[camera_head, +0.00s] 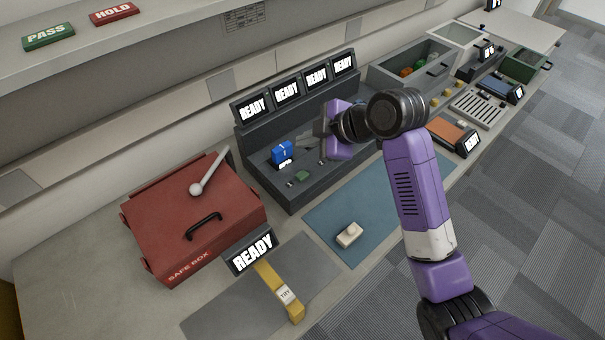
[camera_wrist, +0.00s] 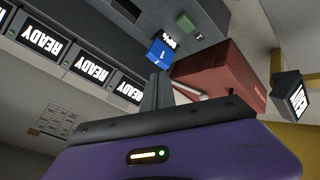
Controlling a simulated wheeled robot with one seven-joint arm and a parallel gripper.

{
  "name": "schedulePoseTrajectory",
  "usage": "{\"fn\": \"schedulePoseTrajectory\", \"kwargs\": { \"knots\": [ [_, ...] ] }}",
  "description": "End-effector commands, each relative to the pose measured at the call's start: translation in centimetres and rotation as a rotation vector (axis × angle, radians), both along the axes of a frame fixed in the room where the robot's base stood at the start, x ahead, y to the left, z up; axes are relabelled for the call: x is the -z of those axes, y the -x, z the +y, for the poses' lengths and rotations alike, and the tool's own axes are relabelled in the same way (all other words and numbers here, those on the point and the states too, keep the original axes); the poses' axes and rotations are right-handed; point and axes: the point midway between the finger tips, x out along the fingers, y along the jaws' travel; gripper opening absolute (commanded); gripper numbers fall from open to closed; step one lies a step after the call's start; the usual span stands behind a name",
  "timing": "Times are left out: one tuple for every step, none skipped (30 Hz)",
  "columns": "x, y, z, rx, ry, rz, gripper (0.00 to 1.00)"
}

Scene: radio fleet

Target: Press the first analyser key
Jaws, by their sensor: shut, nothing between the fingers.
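The analyser (camera_head: 262,178) is a dark grey console with a row of several READY screens along its back. A blue block marked 1 (camera_head: 282,152) sits at its left end, and it also shows in the wrist view (camera_wrist: 160,52). A small green key (camera_head: 302,176) is on the console's front ledge before the blue block; what looks like the same key shows in the wrist view (camera_wrist: 187,22). My gripper (camera_head: 303,141) is shut and empty over the console, to the right of the blue block. In the wrist view its fingertips (camera_wrist: 157,80) appear just below the block. Contact cannot be told.
A red safe box (camera_head: 160,232) with a grey handle-like rod on top stands left of the console. A blue mat (camera_head: 375,205) with a white block (camera_head: 349,235) lies in front. A yellow strap-like piece (camera_head: 280,290) lies near a READY screen. Bins and trays stand at the far right.

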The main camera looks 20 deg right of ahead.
Motion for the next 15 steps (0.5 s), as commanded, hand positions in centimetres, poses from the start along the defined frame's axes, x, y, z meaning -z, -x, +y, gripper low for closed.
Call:
{"fn": "schedulePoseTrajectory", "kwargs": {
  "knots": [
    [0.0, 0.0, 0.0, 0.001, -0.001, 0.000, 0.00],
    [0.0, 0.0, 0.0, 0.001, -0.001, -0.001, 0.00],
    [0.1, 0.0, 0.0, 0.001, -0.001, -0.001, 0.00],
    [0.2, 0.0, 0.0, 0.001, -0.001, -0.001, 0.00],
    [0.3, 0.0, 0.0, 0.001, -0.001, -0.001, 0.00],
    [0.5, 0.0, 0.0, 0.002, -0.001, 0.000, 0.00],
    [0.6, 0.0, 0.0, 0.002, -0.001, 0.000, 0.00],
    [0.8, 0.0, 0.0, 0.002, -0.001, 0.000, 0.00],
    [1.1, 0.0, 0.0, 0.002, -0.001, 0.000, 0.00],
    [1.4, 0.0, 0.0, 0.002, -0.001, 0.000, 0.00],
    [1.7, 0.0, 0.0, 0.002, -0.001, 0.000, 0.00],
    [2.1, 0.0, 0.0, 0.002, -0.001, 0.000, 0.00],
    [2.5, 0.0, 0.0, 0.002, -0.001, 0.000, 0.00],
    [2.9, 0.0, 0.0, 0.002, -0.001, 0.000, 0.00],
    [3.4, 0.0, 0.0, 0.002, -0.001, 0.000, 0.00]
  ]
}}
